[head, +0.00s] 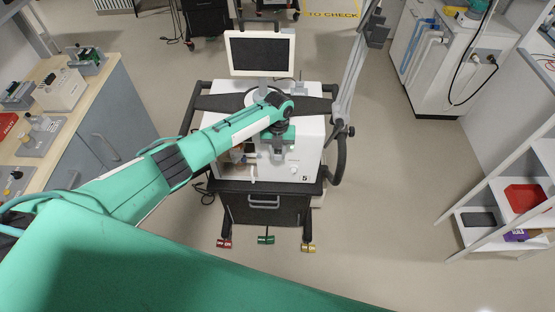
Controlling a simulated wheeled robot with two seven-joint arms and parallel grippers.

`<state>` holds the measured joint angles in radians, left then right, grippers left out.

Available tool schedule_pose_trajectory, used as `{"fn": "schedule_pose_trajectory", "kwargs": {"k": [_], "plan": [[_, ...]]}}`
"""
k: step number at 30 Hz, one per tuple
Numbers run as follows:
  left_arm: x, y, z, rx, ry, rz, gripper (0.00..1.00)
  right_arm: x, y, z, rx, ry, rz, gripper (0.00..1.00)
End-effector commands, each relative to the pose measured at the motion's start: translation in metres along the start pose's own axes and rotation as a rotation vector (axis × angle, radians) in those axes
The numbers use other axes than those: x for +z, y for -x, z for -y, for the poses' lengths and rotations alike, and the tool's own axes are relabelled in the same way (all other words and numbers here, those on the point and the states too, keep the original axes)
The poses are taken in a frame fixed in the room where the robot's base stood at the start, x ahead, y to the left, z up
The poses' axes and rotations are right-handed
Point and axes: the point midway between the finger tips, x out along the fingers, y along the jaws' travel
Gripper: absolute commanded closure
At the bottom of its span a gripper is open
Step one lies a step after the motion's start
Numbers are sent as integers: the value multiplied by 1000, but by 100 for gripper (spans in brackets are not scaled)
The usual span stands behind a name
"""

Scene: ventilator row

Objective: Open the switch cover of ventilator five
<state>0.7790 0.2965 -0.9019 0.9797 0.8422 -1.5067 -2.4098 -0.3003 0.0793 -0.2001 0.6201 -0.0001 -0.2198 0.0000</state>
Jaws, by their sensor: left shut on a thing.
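Ventilator five (312,130) stands in the middle of the head view, a white box with a "5" on its lower right front and a dark screen (262,54) above. My left arm reaches in from the left across its front. My left gripper (277,158) points down at the front face and is shut on a small part there, which I take to be the switch cover. The gripper and wrist hide most of that part, so its angle cannot be told. My right gripper is out of view.
The ventilator sits on a dark cart (264,207) with coloured pedals at its feet. A jointed support arm and hose (341,140) rise at its right. A workbench (100,95) is at left, a white shelf (480,215) at right. The floor between cart and shelf is clear.

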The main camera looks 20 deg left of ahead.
Motion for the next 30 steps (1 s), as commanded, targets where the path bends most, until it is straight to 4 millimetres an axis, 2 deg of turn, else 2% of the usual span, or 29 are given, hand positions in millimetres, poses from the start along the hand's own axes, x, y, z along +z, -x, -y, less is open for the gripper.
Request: {"fn": "schedule_pose_trajectory", "kwargs": {"k": [1, 9, 25, 26, 29, 30], "plan": [[3, -3, 1, -1, 1, -22, 98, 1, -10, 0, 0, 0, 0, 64], [6, 4, 1, 0, 0, -118, 98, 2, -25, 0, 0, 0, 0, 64], [6, 6, 0, 1, 1, -142, 98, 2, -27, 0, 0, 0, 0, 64], [6, 6, 0, 1, 1, -142, 73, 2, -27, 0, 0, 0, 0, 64], [6, 6, 0, 1, 1, -142, 53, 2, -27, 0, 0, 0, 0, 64], [6, 6, 0, 1, 1, -142, 53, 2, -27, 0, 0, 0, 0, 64]]}}
